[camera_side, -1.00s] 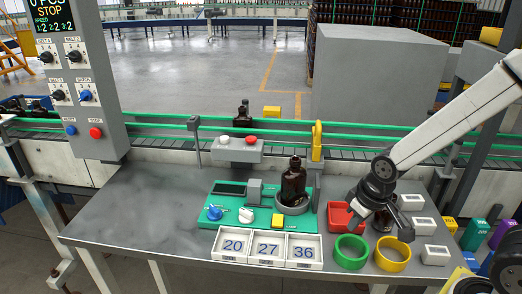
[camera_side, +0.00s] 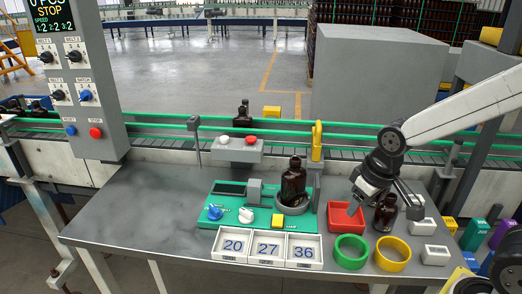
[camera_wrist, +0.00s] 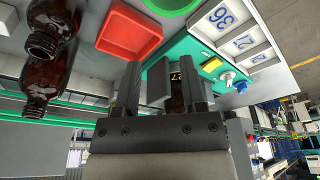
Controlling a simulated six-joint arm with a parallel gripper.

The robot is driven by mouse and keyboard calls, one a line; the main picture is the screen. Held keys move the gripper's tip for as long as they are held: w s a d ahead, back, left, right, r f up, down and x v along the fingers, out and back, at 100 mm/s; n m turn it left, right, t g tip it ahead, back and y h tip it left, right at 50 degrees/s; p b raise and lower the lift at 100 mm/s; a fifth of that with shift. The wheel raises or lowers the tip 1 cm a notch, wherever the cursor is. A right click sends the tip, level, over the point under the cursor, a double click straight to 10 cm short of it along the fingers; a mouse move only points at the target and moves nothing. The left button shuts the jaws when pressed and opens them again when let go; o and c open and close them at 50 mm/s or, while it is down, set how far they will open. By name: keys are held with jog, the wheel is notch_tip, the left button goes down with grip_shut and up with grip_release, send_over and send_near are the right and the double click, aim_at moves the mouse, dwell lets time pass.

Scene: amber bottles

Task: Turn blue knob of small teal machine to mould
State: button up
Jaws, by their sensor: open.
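The small teal machine (camera_side: 232,193) lies on the grey table. Its blue knob (camera_side: 214,212) is at the machine's left front corner, beside a white knob (camera_side: 245,215). In the wrist view the blue knob (camera_wrist: 241,87) shows at the right, beyond the white knob. An amber bottle (camera_side: 293,180) stands in the round grey holder at the machine's right end. My gripper (camera_side: 378,203) is open and empty, above the table near the red tray (camera_side: 345,224), well to the right of the machine. In the wrist view its two fingers (camera_wrist: 165,85) stand apart.
Another amber bottle (camera_side: 386,214) stands right beside my gripper. A green ring (camera_side: 351,251) and a yellow ring (camera_side: 392,255) lie at the front. White trays marked 20, 27 and 36 (camera_side: 268,261) line the machine's front. The table's left part is clear.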

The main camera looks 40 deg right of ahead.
jog(key=w+v, duration=0.1)
jog(key=v, duration=0.4)
jog(key=w+a+r+g, duration=0.15)
jog(key=w+a, duration=0.25)
jog(key=w, duration=0.4)
jog(key=w+a+r, duration=0.2)
jog(key=w+a, duration=0.1)
jog(key=w, duration=0.4)
jog(key=g, duration=0.1)
send_over(214, 208)
notch_tip(214, 208, down, 3)
jog(key=shift+w+f, duration=0.1)
jog(key=shift+f, duration=2.55)
jog(key=shift+f, duration=3.9)
grip_shut()
